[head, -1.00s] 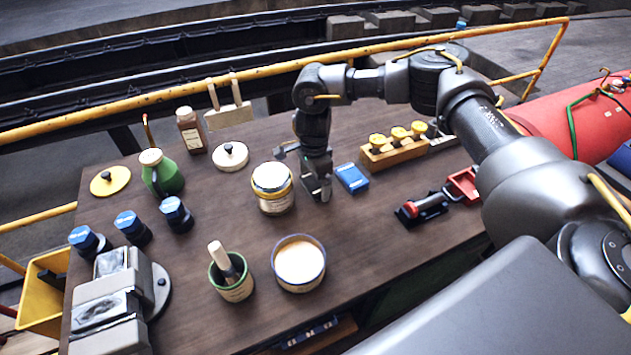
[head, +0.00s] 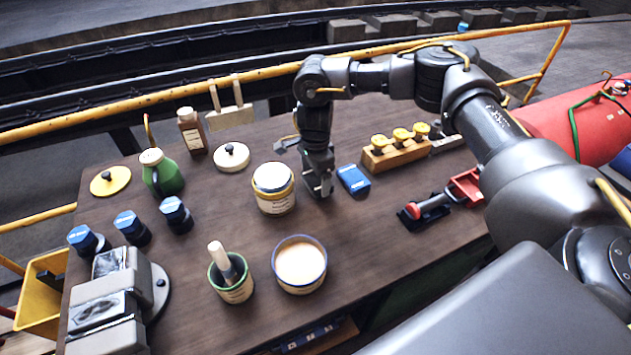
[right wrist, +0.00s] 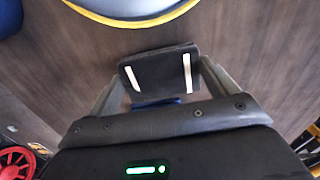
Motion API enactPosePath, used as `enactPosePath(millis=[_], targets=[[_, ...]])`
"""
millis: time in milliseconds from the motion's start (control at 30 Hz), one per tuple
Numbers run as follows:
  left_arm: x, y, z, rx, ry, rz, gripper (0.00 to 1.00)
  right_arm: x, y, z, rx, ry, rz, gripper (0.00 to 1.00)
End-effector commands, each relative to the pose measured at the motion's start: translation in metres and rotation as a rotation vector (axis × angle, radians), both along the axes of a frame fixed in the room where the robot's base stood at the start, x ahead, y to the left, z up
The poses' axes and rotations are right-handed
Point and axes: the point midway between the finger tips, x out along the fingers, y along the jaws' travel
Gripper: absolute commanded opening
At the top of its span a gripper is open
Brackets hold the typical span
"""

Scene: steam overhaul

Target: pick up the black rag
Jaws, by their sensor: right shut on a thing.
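The black rag (right wrist: 160,72) shows in the right wrist view as a small dark folded piece with two pale strips. It sits between the two fingers of my right gripper (right wrist: 163,80), which is shut on it. In the head view my right gripper (head: 319,190) points down over the table, between a white-lidded jar and a blue box. The rag is hard to make out there against the dark fingers, and I cannot tell whether it touches the table. My left gripper is not in view.
The jar (head: 275,200) stands close left of the gripper and the blue box (head: 353,180) close right. A wooden block with yellow-topped pieces (head: 395,153) is farther right. A cream-filled bowl (head: 299,282) and a green pot (head: 235,290) stand in front.

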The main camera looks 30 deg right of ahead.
Motion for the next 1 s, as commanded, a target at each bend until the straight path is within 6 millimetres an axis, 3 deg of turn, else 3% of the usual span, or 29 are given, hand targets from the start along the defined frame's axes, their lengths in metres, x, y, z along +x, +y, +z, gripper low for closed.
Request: enactPosePath(millis=[67, 367, 700, 1000], targets=[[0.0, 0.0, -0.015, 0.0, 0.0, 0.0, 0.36, 0.001, 0.0, 0.009, 0.001, -0.006, 0.001, 0.63], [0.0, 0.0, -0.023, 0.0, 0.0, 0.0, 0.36, -0.053, 0.011, 0.077, -0.002, -0.005, 0.007, 0.63], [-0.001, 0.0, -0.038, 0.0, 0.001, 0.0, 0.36, -0.116, 0.025, 0.102, -0.002, -0.002, 0.003, 0.63], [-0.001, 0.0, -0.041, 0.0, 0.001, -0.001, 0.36, -0.136, 0.03, 0.113, -0.001, 0.0, 0.0, 0.63]])
